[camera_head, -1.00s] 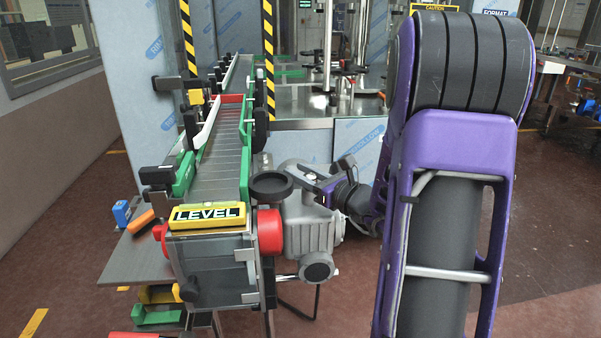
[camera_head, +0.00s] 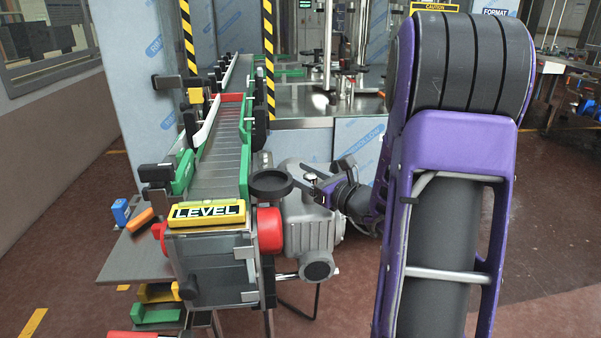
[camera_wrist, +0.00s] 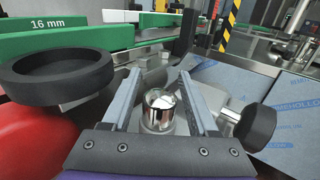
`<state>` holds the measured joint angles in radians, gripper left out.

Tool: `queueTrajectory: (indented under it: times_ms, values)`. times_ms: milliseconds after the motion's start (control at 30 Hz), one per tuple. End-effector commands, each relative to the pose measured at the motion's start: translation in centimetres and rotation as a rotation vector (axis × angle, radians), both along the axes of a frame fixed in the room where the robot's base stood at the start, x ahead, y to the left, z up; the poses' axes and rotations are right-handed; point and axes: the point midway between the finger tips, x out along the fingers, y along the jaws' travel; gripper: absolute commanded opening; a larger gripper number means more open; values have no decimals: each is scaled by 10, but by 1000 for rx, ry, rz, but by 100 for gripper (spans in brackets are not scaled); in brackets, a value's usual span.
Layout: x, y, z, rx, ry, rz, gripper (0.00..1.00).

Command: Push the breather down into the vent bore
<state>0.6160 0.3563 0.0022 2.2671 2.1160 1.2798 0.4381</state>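A shiny silver cap, which looks like the breather (camera_wrist: 160,104), shows in the wrist view on a pale round seat on top of the grey gear housing (camera_head: 312,228). My gripper (camera_wrist: 160,76) is open, with its two grey fingers apart on either side of the cap in the picture. I see gaps between the cap and both fingers, and nothing is held. In the head view my gripper (camera_head: 310,182) reaches in from the right just above the housing. The breather cannot be made out there. The vent bore is hidden, and I cannot tell how deep the cap sits.
A black handwheel ring (camera_wrist: 55,78) and a red round part (camera_head: 269,231) stand left of the housing, beside the conveyor (camera_head: 218,150). A black knob (camera_wrist: 255,127) is close right of my fingers. A film-wrapped panel (camera_wrist: 300,110) lies further right.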

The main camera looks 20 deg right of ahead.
Motion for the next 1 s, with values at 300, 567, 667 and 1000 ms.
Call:
queueTrajectory:
  times_ms: [300,567,667,1000]
  values:
    - [0,0,0,-1,-1,0,73]
    - [-22,-10,1,-1,0,-4,73]
    - [-43,-17,1,-1,0,-6,73]
    - [-121,-45,1,0,-1,-6,73]
